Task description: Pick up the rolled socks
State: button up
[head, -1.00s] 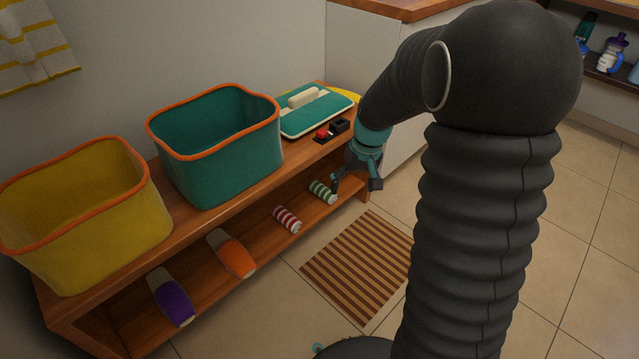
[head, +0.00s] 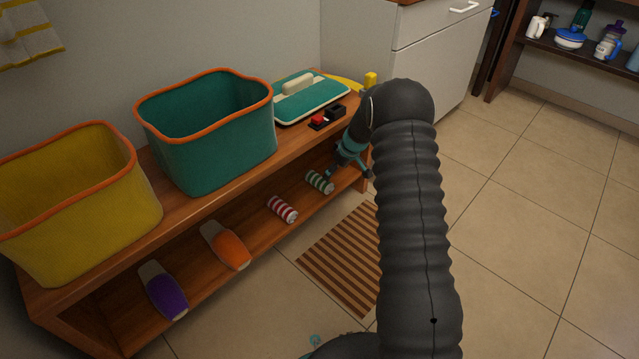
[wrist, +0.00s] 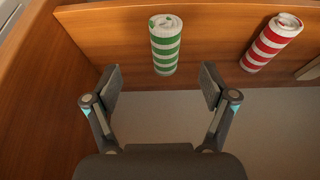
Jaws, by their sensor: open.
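Two rolled socks lie on the lower shelf of the wooden bench. The green-and-white striped roll (head: 320,182) is nearer the bench's right end, and the red-and-white striped roll (head: 282,209) is to its left. In the wrist view the green roll (wrist: 165,44) lies just beyond the gap between my fingers, and the red roll (wrist: 272,42) is off to the right. My gripper (wrist: 158,84) is open and empty. In the head view my gripper (head: 348,172) is beside the green roll at the shelf's right end, apart from the red one.
An orange slipper (head: 226,246) and a purple slipper (head: 163,290) share the shelf. A teal bin (head: 212,150), a yellow bin (head: 85,220) and a teal lidded box (head: 310,97) stand on top. The bench's side panel (wrist: 45,90) is close on the left. A striped mat (head: 345,262) lies in front.

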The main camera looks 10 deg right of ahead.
aim_at(325, 184)
jog(key=x, duration=0.5)
jog(key=shift+a+b+x, duration=0.15)
jog(key=shift+b+x, duration=0.15)
jog(key=shift+x, duration=1.1)
jog(key=shift+a+b+x, duration=0.15)
jog(key=shift+b+x, duration=0.1)
jog(key=shift+x, duration=1.2)
jog(key=shift+r, duration=0.1)
jog(key=shift+s, duration=0.1)
jog(key=c, duration=1.2)
